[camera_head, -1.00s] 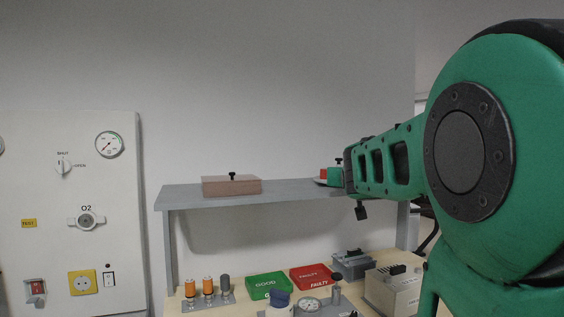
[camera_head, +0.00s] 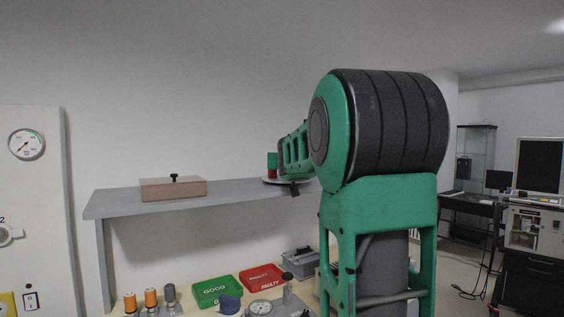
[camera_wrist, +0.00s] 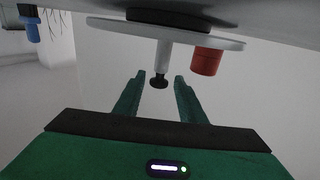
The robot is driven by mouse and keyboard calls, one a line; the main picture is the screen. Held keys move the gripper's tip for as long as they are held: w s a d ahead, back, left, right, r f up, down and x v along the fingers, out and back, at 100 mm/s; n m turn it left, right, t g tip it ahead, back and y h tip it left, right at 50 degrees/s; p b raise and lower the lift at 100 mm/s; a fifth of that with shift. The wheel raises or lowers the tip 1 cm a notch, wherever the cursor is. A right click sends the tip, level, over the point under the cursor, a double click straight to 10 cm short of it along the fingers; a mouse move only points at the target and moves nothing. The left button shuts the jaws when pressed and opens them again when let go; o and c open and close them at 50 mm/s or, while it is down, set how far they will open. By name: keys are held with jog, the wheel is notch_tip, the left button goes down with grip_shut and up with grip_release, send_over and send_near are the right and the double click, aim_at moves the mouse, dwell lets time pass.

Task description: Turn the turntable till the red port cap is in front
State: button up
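The turntable, a pale round disc (camera_wrist: 110,26), stands on the grey shelf; the wrist view shows it upside down. A red port cap (camera_wrist: 207,61) sits on the disc, right of a pale post (camera_wrist: 163,57) with a black knob (camera_wrist: 159,83). My gripper (camera_wrist: 159,75) is open, its green fingers apart on either side of the knob in the picture; whether they touch it I cannot tell. In the head view the red cap (camera_head: 272,174) and a sliver of the disc (camera_head: 270,181) show at the shelf's right, with my arm hiding the rest.
A brown box (camera_head: 173,188) with a black knob stands on the grey shelf (camera_head: 230,190). Below are a green GOOD tray (camera_head: 217,290), a red FAULTY tray (camera_head: 262,277), a gauge (camera_head: 260,308) and several cylinders. A desk with a monitor (camera_head: 498,181) stands far right.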

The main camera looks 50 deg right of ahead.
jog(key=shift+w+d, duration=0.35)
grip_shut()
jog(key=shift+a, duration=0.15)
